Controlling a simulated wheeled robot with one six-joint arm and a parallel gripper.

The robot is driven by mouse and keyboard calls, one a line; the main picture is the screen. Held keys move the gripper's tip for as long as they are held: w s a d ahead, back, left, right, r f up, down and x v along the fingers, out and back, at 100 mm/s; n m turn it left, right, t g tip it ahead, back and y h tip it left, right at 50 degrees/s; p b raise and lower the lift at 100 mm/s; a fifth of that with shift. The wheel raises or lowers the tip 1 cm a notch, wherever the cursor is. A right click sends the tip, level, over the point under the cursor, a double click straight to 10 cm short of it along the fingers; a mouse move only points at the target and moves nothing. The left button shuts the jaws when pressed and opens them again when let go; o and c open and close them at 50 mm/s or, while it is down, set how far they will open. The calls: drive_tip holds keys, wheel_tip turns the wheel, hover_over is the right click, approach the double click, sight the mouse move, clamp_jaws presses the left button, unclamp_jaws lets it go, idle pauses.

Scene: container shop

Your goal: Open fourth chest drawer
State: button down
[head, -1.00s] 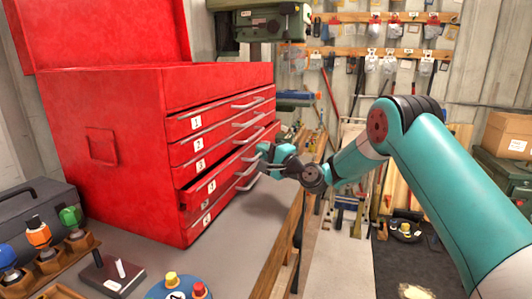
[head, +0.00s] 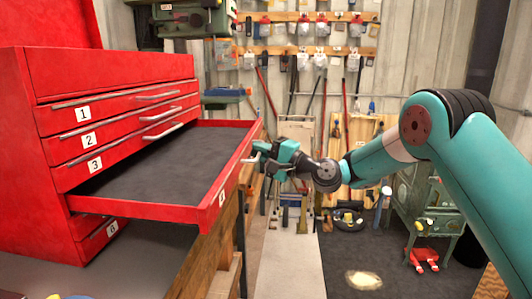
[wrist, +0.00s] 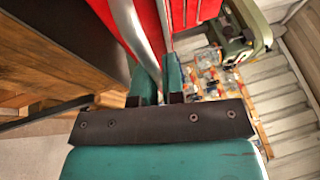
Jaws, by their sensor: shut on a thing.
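The red tool chest (head: 110,67) stands on the bench at the left of the head view. Its drawers labelled 1, 2 and 3 are closed. The fourth drawer (head: 215,212), just below drawer 3, is pulled far out; its dark inside looks empty. Its front label is too slanted to read surely. My gripper (head: 264,154) is at the middle of that drawer's front, shut on its handle. In the wrist view, the silver handle bar (wrist: 132,30) runs down between my two fingers (wrist: 158,82).
A lower drawer (head: 95,240) labelled 6 stays closed under the open one. The wooden bench edge (head: 205,262) runs below the open drawer. A green machine (head: 190,18) stands behind the chest.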

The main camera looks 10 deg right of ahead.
idle(0.3)
drive_tip(key=c, duration=1.5)
unclamp_jaws()
drive_tip(key=shift+c, duration=0.2)
drive_tip(key=b+v, duration=1.6)
drive_tip(key=v, duration=0.1)
drive_tip(key=shift+s+d, duration=0.15)
drive_tip(key=shift+d, duration=0.05)
